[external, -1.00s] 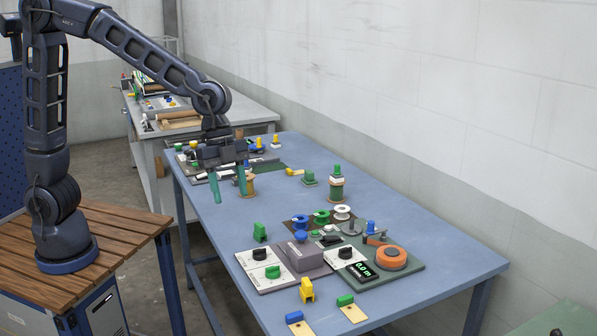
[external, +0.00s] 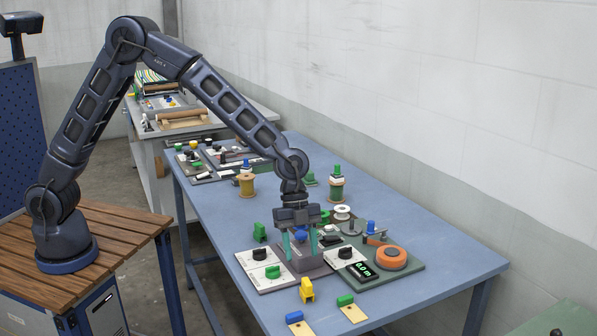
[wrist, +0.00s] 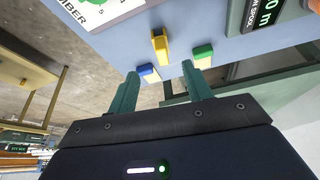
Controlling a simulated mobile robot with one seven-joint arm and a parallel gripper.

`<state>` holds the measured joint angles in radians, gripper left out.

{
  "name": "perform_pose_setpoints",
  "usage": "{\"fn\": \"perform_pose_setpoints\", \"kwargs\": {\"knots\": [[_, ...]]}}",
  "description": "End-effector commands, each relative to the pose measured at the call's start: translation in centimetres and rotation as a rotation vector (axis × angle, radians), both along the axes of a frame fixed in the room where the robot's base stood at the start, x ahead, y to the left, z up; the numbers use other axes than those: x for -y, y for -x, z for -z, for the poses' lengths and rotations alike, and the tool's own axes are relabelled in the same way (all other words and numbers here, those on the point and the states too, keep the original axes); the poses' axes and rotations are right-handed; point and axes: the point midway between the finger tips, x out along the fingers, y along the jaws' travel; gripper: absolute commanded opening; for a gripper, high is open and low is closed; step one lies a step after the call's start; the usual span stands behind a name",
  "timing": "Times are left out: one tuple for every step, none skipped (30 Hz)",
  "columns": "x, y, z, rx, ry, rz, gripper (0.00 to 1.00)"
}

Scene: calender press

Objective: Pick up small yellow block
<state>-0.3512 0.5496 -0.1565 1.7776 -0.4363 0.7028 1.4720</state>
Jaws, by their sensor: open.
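A small yellow block (external: 307,290) stands upright near the front edge of the blue table. In the wrist view the yellow block (wrist: 160,46) is ahead of the fingers, roughly in line with the gap between them. My gripper (external: 300,253) is open, its green fingers pointing down above the grey box with the blue knob, behind the yellow block and apart from it. In the wrist view my gripper (wrist: 160,70) has nothing between its fingertips.
Yellow plates with a blue block (external: 295,317) and a green block (external: 345,300) lie at the front edge. A white switch panel (external: 265,280) is left of the yellow block.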

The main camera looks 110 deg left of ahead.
Motion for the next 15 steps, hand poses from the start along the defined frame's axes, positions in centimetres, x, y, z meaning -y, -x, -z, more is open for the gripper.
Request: {"fn": "perform_pose_setpoints", "kwargs": {"knots": [[0.2, -0.1, 0.5, -0.002, 0.000, 0.001, 0.50], [0.3, -0.2, 0.8, -0.002, 0.000, 0.001, 0.50], [0.5, -0.3, 1.3, -0.003, 0.001, 0.002, 0.50], [0.7, -0.4, 1.7, -0.003, 0.001, 0.002, 0.50], [0.8, -0.5, 2.1, -0.003, 0.001, 0.002, 0.50], [1.0, -0.6, 2.7, -0.003, 0.000, 0.002, 0.50], [1.1, -0.7, 3.1, -0.003, 0.000, 0.002, 0.50], [1.2, -0.8, 3.5, -0.003, 0.000, 0.001, 0.50], [1.4, -1.0, 3.9, -0.002, 0.000, 0.001, 0.50], [1.5, -1.0, 4.2, -0.002, 0.000, 0.001, 0.50], [1.5, -1.1, 4.4, -0.001, 0.000, 0.000, 0.50], [1.6, -1.1, 4.6, -0.001, 0.000, 0.000, 0.50], [1.7, -1.2, 4.7, -0.002, 0.000, -0.001, 0.50], [1.7, -1.2, 4.8, -0.002, 0.000, -0.001, 0.50], [1.7, -1.3, 5.0, -0.002, 0.000, -0.001, 0.50]]}}
